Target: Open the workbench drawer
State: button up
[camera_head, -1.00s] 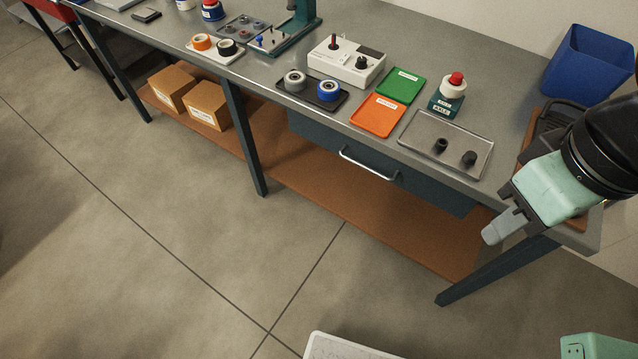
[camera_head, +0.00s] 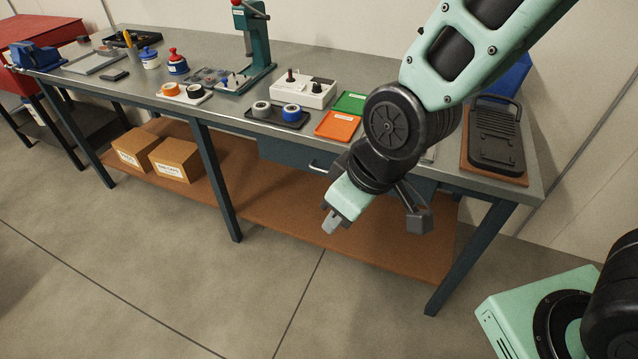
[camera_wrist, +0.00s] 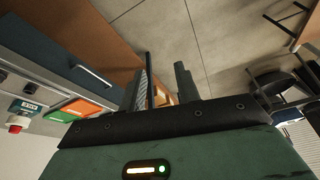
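The workbench drawer (camera_head: 283,151) has a dark blue-grey front under the bench top and looks closed. Its silver bar handle (camera_head: 318,166) shows just left of my arm, which hides the drawer's right part. In the wrist view the drawer front (camera_wrist: 45,45) and handle (camera_wrist: 92,75) lie to the left of my fingers. My gripper (camera_head: 332,222) hangs in front of the bench, lower in the picture than the handle and apart from it. In the wrist view my gripper (camera_wrist: 167,88) has a gap between its two fingers, with nothing held.
The workbench top (camera_head: 225,112) carries trays, tape rolls, a white control box (camera_head: 304,89) and a green press (camera_head: 256,45). Cardboard boxes (camera_head: 177,158) stand on the brown lower shelf (camera_head: 262,205). A bench leg (camera_head: 465,260) stands at the right. Floor in front is clear.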

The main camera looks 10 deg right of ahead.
jog(key=w+d+f+n+t+b, duration=0.25)
jog(key=w+f+t+b, duration=0.2)
jog(key=f, duration=0.35)
jog(key=w+d+f+n+t+h+b, duration=0.1)
jog(key=w+d+f+n+t+b, duration=0.15)
jog(key=w+d+f+b, duration=0.3)
jog(key=w+d+f+n+t+b, duration=0.2)
jog(key=w+f+t+b, duration=0.3)
jog(key=f, duration=0.4)
jog(key=w+a+n+b, duration=0.1)
jog(key=w+b, duration=0.1)
jog(key=w, duration=0.4)
jog(key=w+f+n+t+b, duration=0.1)
jog(key=w+b, duration=0.2)
jog(key=w, duration=0.3)
jog(key=w+a+f+n+y+b, duration=0.1)
jog(key=w+b, duration=0.1)
jog(key=w, duration=0.4)
jog(key=shift+w+a+t+b, duration=0.3)
jog(key=shift+a, duration=0.05)
grip_shut()
